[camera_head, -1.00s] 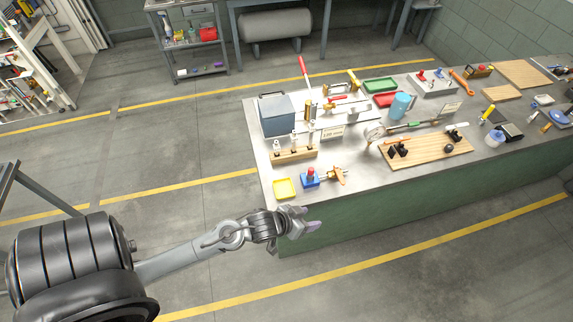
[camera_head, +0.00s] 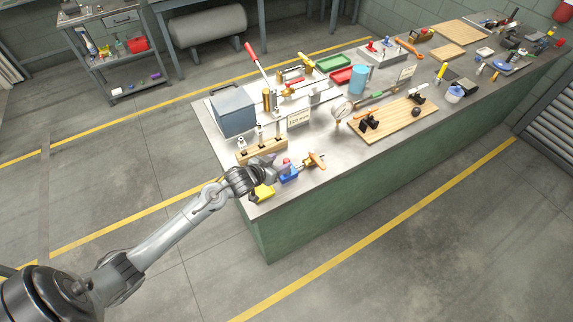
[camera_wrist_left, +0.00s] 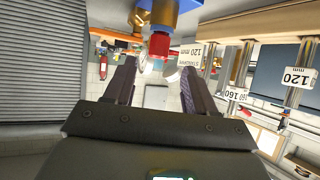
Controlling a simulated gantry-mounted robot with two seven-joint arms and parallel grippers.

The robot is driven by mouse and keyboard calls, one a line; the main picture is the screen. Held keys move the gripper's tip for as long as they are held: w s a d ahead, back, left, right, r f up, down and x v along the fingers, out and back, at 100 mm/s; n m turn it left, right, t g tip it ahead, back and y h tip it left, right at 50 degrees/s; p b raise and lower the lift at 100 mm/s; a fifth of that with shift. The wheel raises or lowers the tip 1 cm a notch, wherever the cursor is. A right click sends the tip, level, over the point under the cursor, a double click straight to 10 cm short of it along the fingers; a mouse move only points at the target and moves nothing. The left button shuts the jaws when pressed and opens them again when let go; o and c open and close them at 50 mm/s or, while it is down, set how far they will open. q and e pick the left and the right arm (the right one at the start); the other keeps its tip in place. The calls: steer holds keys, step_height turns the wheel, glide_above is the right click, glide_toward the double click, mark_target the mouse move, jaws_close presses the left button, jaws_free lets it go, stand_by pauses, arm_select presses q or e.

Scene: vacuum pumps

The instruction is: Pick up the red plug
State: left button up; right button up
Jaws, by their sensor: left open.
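The red plug (camera_wrist_left: 159,45) shows in the left wrist view, which appears upside down. It sits on a blue block (camera_wrist_left: 164,18) with a brass part beside it; a pale, rounded end lies below the red band in that view. In the head view the blue block (camera_head: 290,176) stands near the table's front left corner, and the plug (camera_head: 286,162) shows small at its top. My left gripper (camera_wrist_left: 154,82) is open and empty, its fingers on either side of the plug's line, with the plug just beyond the tips. The right gripper is not in view.
A wooden stand with pins (camera_head: 262,151) and a grey-blue box (camera_head: 233,112) are close behind. An orange-handled part (camera_head: 316,160) lies right of the blue block. Bare tabletop (camera_head: 335,165) lies farther right.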

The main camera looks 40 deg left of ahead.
mark_target(286, 160)
arm_select(q)
steer(key=shift+w+f, duration=0.3)
steer(key=shift+w, duration=0.15)
steer(key=shift+x, duration=2.15)
steer(key=shift+s+d+f, duration=0.1)
steer(key=shift+d, duration=0.05)
jaws_close()
